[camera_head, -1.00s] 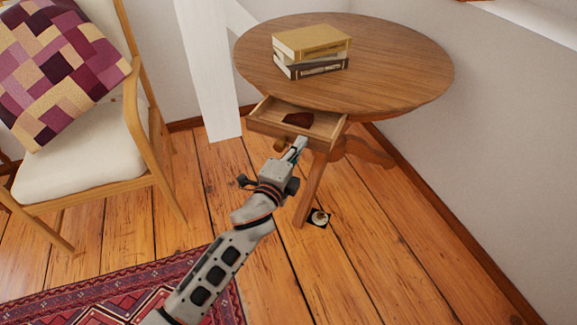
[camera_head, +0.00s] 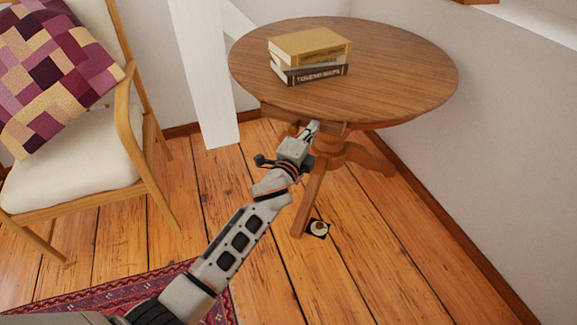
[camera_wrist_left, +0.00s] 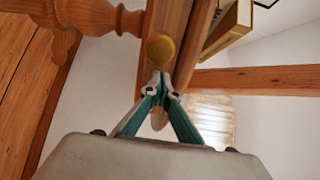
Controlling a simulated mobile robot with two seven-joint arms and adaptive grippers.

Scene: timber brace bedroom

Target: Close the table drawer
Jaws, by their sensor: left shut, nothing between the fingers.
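The round wooden table (camera_head: 400,75) stands in the corner. Its drawer (camera_head: 278,113) is under the near edge of the top. Only the drawer's front shows, close under the rim, and its inside is out of sight. My left gripper (camera_head: 313,127) is shut and empty, with its tips at the drawer front. In the left wrist view, the shut fingertips (camera_wrist_left: 160,80) are close to the wooden drawer front (camera_wrist_left: 172,22), beside its round brass knob (camera_wrist_left: 161,48). I cannot tell whether they touch it. My right gripper is not in view.
Several stacked books (camera_head: 310,52) lie on the table top. A chair (camera_head: 80,165) with a patchwork cushion (camera_head: 50,80) stands at left. A patterned rug (camera_head: 95,300) lies in front. A small dark square with a round pale item (camera_head: 317,228) is by the table leg.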

